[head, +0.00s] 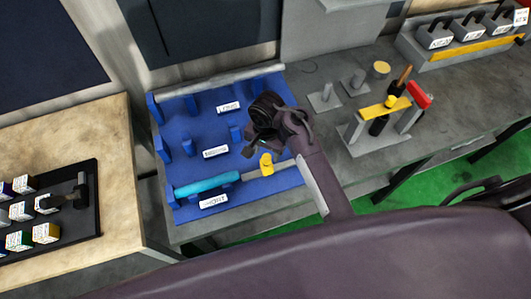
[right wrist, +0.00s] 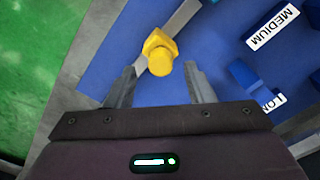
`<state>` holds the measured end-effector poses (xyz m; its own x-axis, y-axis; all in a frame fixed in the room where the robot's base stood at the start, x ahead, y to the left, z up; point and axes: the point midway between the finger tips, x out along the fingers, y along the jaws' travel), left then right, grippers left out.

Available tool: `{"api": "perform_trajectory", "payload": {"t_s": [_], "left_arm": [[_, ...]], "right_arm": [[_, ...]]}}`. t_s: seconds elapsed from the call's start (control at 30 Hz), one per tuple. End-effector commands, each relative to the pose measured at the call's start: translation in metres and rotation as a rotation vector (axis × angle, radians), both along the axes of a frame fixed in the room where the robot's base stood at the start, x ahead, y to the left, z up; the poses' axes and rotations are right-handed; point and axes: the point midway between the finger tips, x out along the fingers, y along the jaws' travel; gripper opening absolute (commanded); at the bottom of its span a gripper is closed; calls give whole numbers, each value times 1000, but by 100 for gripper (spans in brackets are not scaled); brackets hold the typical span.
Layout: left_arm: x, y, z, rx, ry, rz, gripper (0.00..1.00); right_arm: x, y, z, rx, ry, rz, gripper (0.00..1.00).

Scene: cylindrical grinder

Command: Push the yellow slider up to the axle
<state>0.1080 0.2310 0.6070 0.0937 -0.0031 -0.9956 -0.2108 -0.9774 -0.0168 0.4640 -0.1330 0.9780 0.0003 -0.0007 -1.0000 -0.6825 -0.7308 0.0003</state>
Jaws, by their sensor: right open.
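The yellow slider (head: 266,164) sits on a grey rail in the row marked SHORT on the blue fixture (head: 188,118). A cyan cylinder, apparently the axle (head: 207,185), lies in that row to the left of the slider, with a small gap between them. My right gripper (head: 264,143) is above the fixture near the slider, and its arm covers part of the rail. In the right wrist view the slider (right wrist: 160,54) shows just beyond the open, empty fingers (right wrist: 160,82), roughly centred between them. My left gripper is not in view.
A long grey bar (head: 215,80) lies along the fixture's back row. To the right stand grey blocks (head: 324,97) and a stand with a yellow bar and red piece (head: 384,112). A wooden table with a black tray (head: 85,215) is at the left.

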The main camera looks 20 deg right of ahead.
Motion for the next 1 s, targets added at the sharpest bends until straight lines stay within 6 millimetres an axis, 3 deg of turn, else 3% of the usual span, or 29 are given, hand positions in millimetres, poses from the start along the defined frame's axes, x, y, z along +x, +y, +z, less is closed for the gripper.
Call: {"api": "perform_trajectory", "payload": {"t_s": [0.1, 0.27, 0.63, 1.0], "left_arm": [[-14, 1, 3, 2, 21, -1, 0], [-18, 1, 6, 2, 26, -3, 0], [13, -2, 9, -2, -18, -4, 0], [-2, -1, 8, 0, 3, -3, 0]], "right_arm": [[0, -2, -19, -4, 2, 2, 48], [1, 0, -37, -3, 0, 2, 48], [0, 0, -45, 0, -1, 0, 48], [0, 0, -45, 0, -1, 0, 0]]}}
